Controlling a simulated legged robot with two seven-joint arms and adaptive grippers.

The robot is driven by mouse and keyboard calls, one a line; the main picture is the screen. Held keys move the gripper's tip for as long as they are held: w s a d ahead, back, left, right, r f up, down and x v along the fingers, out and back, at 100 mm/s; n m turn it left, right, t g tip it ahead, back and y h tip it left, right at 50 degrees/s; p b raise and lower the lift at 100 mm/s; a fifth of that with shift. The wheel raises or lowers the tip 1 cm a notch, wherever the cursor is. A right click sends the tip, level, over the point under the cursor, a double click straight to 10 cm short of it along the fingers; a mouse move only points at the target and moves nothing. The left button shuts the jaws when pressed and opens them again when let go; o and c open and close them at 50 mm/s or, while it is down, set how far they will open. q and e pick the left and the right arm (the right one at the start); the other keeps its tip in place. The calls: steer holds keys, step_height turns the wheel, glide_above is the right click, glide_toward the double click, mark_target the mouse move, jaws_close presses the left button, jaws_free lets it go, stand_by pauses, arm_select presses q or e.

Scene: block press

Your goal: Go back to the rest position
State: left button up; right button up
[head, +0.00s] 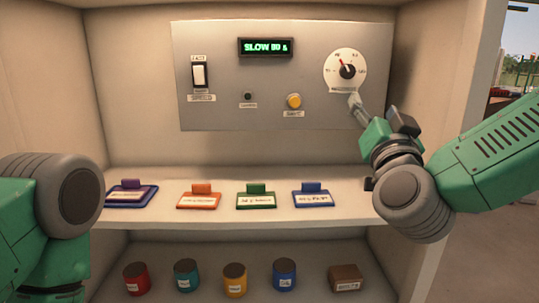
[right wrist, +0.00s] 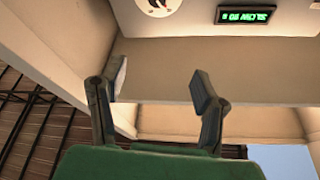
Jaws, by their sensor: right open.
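My right gripper (head: 362,112) is at the right of the panel, just below the round white dial (head: 345,70). In the right wrist view the right gripper (right wrist: 158,88) is open, with its two fingers apart and nothing between them. The dial shows at the top of that view (right wrist: 158,5), partly cut off. My left arm comes in at the left edge of the head view, but its gripper is out of view.
A grey panel (head: 220,100) carries a green display (head: 265,47), a white switch (head: 199,75) and a yellow button (head: 294,101). Several coloured tagged plates stand on the shelf (head: 230,216). Several coloured cylinders and a brown block (head: 346,278) stand below. The cabinet's right wall is close to my right arm.

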step_height(320, 180, down, 22)
steer(key=a+r+n+g+y, duration=0.1)
steer(key=a+n+g+y, duration=0.1)
steer(key=n+g+y, duration=0.3)
steer(key=s+d+f+g, duration=0.1)
steer(key=s+f+g, duration=0.25)
steer(key=f, duration=0.55)
steer(key=s+f+g, duration=0.2)
steer(key=s+f, duration=0.3)
steer(key=f, duration=0.3)
arm_select(q)
steer(key=shift+w+f+b, duration=0.25)
steer(key=shift+f+b, duration=0.3)
arm_select(e)
steer(key=s+d+f+g+h, duration=0.1)
steer(key=s+d+f+g, duration=0.2)
steer(key=s+f, duration=0.3)
steer(key=s+d+f+g+h, duration=0.1)
steer(key=s+d+f+g, duration=0.3)
steer(key=s, duration=0.8)
steer(key=s+d+f+g+h, duration=0.1)
steer(key=s+d+f+g, duration=0.2)
steer(key=s+f, duration=0.5)
steer(key=shift+s+d+f+g, duration=0.4)
steer(key=shift+s+g, duration=0.15)
steer(key=shift+s, duration=0.1)
steer(key=shift+w+a, duration=0.1)
steer(key=shift+w, duration=0.05)
